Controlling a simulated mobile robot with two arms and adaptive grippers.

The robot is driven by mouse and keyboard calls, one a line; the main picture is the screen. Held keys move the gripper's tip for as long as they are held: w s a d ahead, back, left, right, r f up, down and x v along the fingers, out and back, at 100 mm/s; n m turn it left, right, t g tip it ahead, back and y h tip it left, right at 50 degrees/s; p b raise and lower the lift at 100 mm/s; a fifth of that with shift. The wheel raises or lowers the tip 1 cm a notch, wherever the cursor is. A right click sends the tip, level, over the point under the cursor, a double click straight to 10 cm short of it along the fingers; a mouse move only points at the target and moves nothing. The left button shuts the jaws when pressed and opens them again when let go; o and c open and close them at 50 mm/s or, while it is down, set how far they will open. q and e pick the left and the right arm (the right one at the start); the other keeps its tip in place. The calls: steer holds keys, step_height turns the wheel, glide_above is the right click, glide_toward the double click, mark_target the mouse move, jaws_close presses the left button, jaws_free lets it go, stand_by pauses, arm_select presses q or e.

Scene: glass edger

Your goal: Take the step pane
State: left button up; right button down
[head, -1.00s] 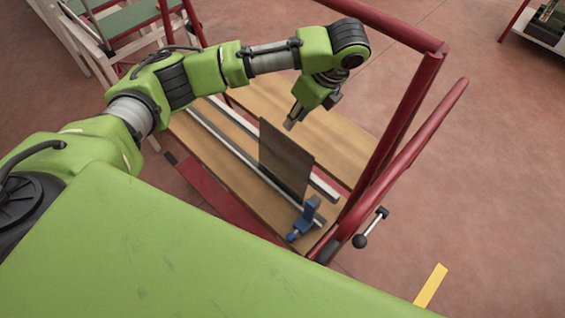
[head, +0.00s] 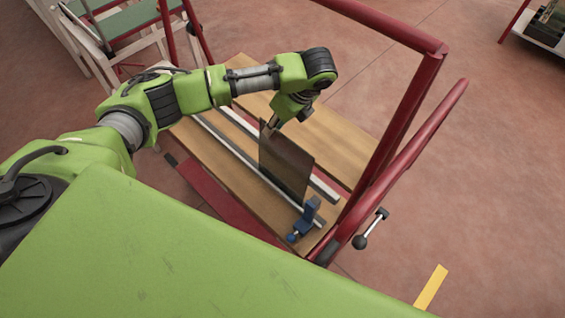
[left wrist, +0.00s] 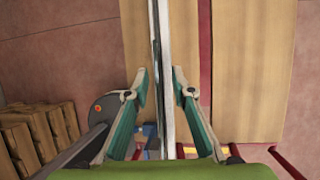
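The step pane (head: 285,165) is a dark, see-through sheet standing upright along a pale rail on a wooden-topped cart. In the left wrist view the pane (left wrist: 157,50) shows edge-on as a thin dark line. My left gripper (head: 270,129) is at the pane's upper far corner in the head view. In the left wrist view its two green fingers (left wrist: 158,93) are spread apart, with the pane's edge line between them; I see no finger pressed against it. My right gripper is not in view.
A blue clamp (head: 307,214) sits at the near end of the pane. Pale rails (head: 228,149) run along the wooden top (head: 340,150). Red tube frames (head: 408,110) rise on the right side. Wooden slatted stacks (left wrist: 40,135) show at left in the wrist view.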

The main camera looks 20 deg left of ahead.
mark_target(271, 138)
arm_select(q)
steer(key=x, duration=0.3)
steer(key=shift+s+a+f, duration=0.1)
steer(key=shift+s+f, duration=0.1)
steer(key=shift+c, duration=0.4)
jaws_close()
steer(key=shift+w+r, duration=0.1)
steer(key=shift+r, duration=0.05)
